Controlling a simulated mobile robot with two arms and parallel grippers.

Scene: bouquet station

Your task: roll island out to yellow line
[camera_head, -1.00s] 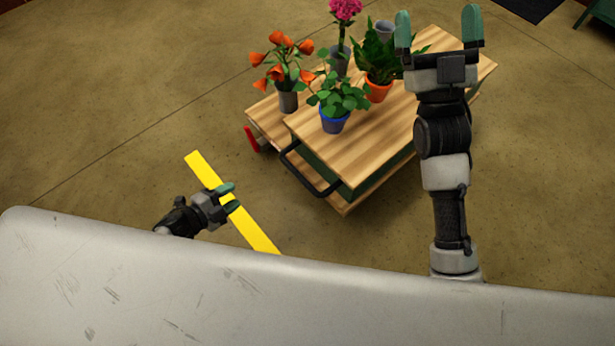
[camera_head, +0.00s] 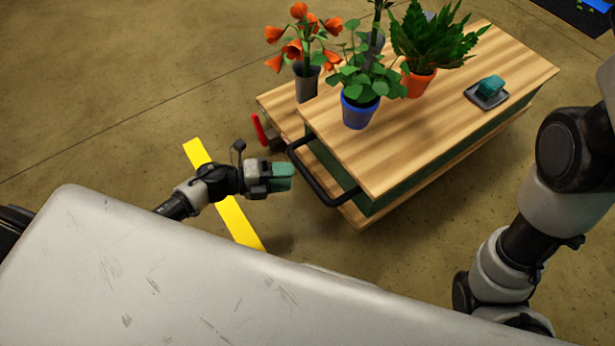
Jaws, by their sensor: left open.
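The island (camera_head: 440,130) is a low cart with a striped wooden top, a green body and a lower wooden shelf. Its black bar handle (camera_head: 318,184) is on the near left end. My left gripper (camera_head: 291,177) is open just left of the handle, its teal fingers pointing at it; I cannot tell whether they touch. The yellow line (camera_head: 240,222) lies on the floor left of the island, partly hidden by my left arm and my body. The island stands to the right of the line, apart from it. My right arm is at the right edge, its gripper out of frame.
A red piece (camera_head: 260,130) shows at the lower shelf's left corner. Floor to the left is clear.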

